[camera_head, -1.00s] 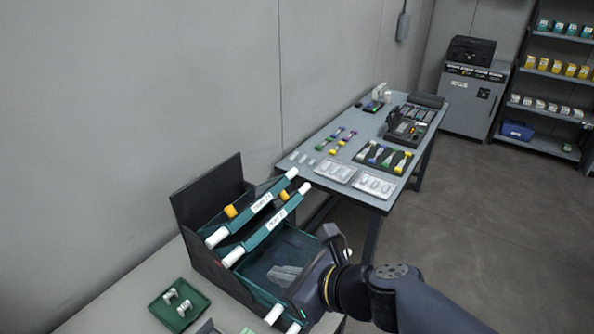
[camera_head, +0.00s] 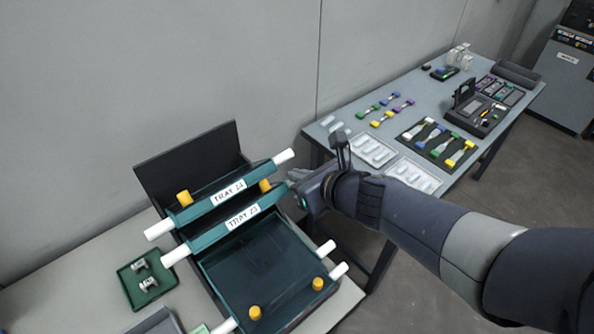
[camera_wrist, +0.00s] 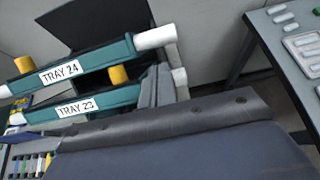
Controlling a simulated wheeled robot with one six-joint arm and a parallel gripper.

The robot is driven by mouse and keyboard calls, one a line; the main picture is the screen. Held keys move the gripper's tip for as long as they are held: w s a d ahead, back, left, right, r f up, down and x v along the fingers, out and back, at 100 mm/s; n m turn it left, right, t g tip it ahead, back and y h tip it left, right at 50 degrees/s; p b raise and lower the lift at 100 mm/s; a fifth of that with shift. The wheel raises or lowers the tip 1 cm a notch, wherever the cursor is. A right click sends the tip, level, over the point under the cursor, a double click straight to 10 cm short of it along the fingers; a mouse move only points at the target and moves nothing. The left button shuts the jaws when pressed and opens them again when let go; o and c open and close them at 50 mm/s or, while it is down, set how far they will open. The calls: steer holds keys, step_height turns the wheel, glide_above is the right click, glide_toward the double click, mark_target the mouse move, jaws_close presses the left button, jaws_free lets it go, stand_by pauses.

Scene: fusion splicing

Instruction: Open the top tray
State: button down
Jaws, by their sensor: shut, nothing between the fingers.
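The top tray, TRAY 24 (camera_head: 205,209), is a teal tray tilted in a dark splice enclosure (camera_head: 190,158), with white rods at both ends. TRAY 23 (camera_head: 212,233) lies just below it, also tilted. In the wrist view TRAY 24 (camera_wrist: 95,61) is at upper left and TRAY 23 (camera_wrist: 115,98) lies under it. My gripper (camera_head: 293,182) is shut and empty by the right end of the trays, just below TRAY 24's right white rod (camera_head: 284,157). TRAY 23's right end is hidden by the gripper. Contact cannot be told.
A lower teal tray (camera_head: 258,262) lies folded down in front, with white rods and yellow pegs. A grey worktable (camera_head: 345,128) with splicing tools stands behind my arm at right.

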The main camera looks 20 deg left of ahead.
mark_target(282, 158)
steer(key=shift+w+a, duration=0.25)
steer(key=shift+a, duration=0.25)
steer(key=shift+r, duration=0.1)
steer(key=shift+w+a+r+p, duration=0.2)
steer(key=shift+a+r+p, duration=0.2)
steer(key=shift+r+p, duration=0.15)
steer(key=shift+w+a+r+p, duration=0.2)
steer(key=shift+a+r+p, duration=0.2)
steer(key=shift+r, duration=0.1)
steer(key=w+a+r+p, duration=0.2)
steer(key=w+a+p, duration=0.1)
steer(key=a, duration=0.2)
steer(key=w+a+r+p, duration=0.3)
steer(key=a, duration=0.3)
steer(key=shift+a, duration=0.3)
steer(key=shift+d, duration=0.1)
stand_by(0.5)
